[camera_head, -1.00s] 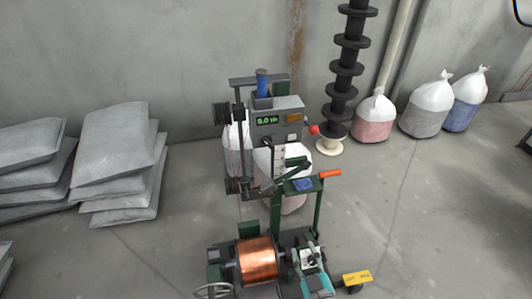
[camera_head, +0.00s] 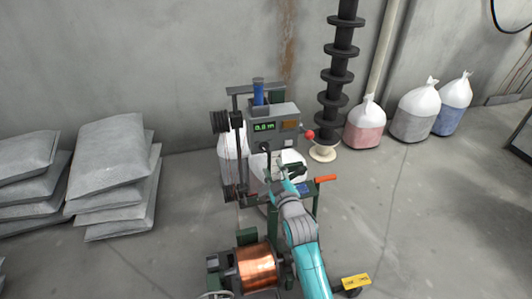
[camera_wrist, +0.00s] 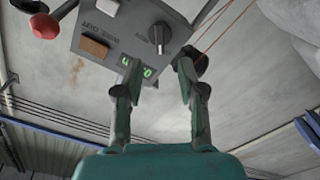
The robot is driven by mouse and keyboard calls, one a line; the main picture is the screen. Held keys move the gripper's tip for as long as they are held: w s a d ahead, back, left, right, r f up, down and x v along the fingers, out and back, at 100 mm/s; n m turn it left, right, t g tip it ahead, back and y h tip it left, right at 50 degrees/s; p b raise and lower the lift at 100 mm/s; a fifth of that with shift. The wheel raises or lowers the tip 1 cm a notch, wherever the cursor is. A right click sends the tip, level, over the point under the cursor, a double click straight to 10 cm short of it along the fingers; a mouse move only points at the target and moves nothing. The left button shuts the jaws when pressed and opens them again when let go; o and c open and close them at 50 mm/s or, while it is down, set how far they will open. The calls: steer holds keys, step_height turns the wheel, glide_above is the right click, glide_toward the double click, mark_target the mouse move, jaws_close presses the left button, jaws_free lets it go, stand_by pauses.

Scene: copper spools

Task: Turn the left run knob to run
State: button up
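The grey control box (camera_head: 280,127) on the machine carries a green display (camera_head: 264,127) and, below it, a dark knob (camera_head: 266,146). In the wrist view the knob (camera_wrist: 158,33) is dark and round with a pale mark, on the box face (camera_wrist: 125,30) beside the green display (camera_wrist: 138,70). Lettering next to it is too blurred to read surely. My gripper (camera_wrist: 158,68) is open and empty. The knob appears ahead of the gap between the fingertips, apart from them. In the head view my gripper (camera_head: 280,172) is just below the box, partly hidden by my wrist.
A red ball lever (camera_head: 309,134) sticks out right of the box, and an orange-brown button (camera_head: 290,124) is on its face. An orange handle (camera_head: 326,179) is right of my arm. A copper spool (camera_head: 257,266) sits low. Grey sacks (camera_head: 110,160) are stacked left.

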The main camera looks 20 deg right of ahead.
mark_target(266, 151)
steer(key=w, duration=0.9)
steer(key=shift+w, duration=0.35)
jaws_close()
